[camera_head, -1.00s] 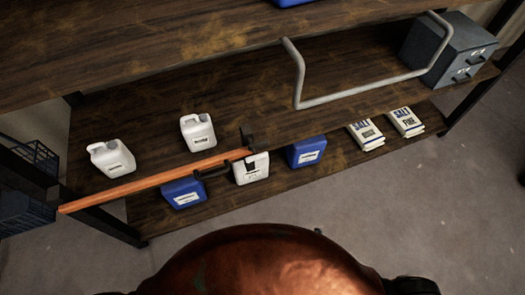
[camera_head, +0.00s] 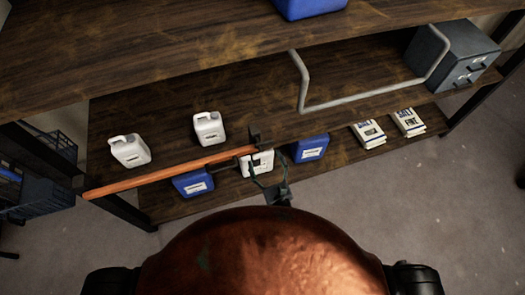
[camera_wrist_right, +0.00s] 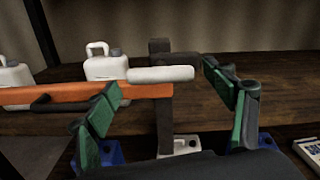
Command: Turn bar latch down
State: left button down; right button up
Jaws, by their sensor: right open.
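An orange bar (camera_head: 160,172) runs along the front of the shelf. Its right end meets a dark upright bracket (camera_head: 254,135). In the right wrist view the bar (camera_wrist_right: 60,95) comes in from the left to the dark post (camera_wrist_right: 165,118). A pale rounded lever-like piece (camera_wrist_right: 160,74) lies level across the post, apparently the latch. My right gripper (camera_head: 262,168) is just in front of the bracket. In the wrist view its green-padded fingers (camera_wrist_right: 162,85) are spread, one either side of the pale piece; contact cannot be told. My left gripper is not in view.
A grey bent tube frame (camera_head: 372,98) and a grey drawer box (camera_head: 450,58) are to the right. Floor (camera_head: 440,210) is clear at right.

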aim_at(262, 151)
jog(key=shift+x, duration=2.15)
jog(key=shift+c, duration=0.3)
jog(key=c, duration=1.1)
